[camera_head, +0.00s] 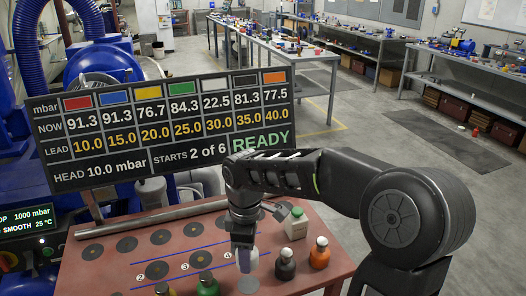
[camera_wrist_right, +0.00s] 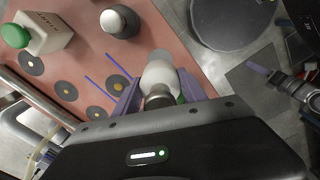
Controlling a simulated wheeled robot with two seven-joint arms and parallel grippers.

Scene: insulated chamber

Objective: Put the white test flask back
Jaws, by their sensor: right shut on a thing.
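My right gripper (camera_head: 244,240) points down over the table and is shut on the white test flask (camera_head: 246,262). The flask hangs below the fingers, close above or at a grey disc (camera_head: 248,285) on the tabletop; I cannot tell if it touches. In the right wrist view the flask (camera_wrist_right: 160,76) sits between the two purple-grey fingers (camera_wrist_right: 158,95). The red-brown table (camera_head: 120,275) carries dark round spots, some with numbers and blue lines. My left gripper is not in view.
A black flask (camera_head: 286,265) and an orange flask (camera_head: 320,254) stand right of the held flask. A green flask (camera_head: 207,285) is at the near edge. A display board (camera_head: 170,130) and a metal bar (camera_head: 150,218) stand behind.

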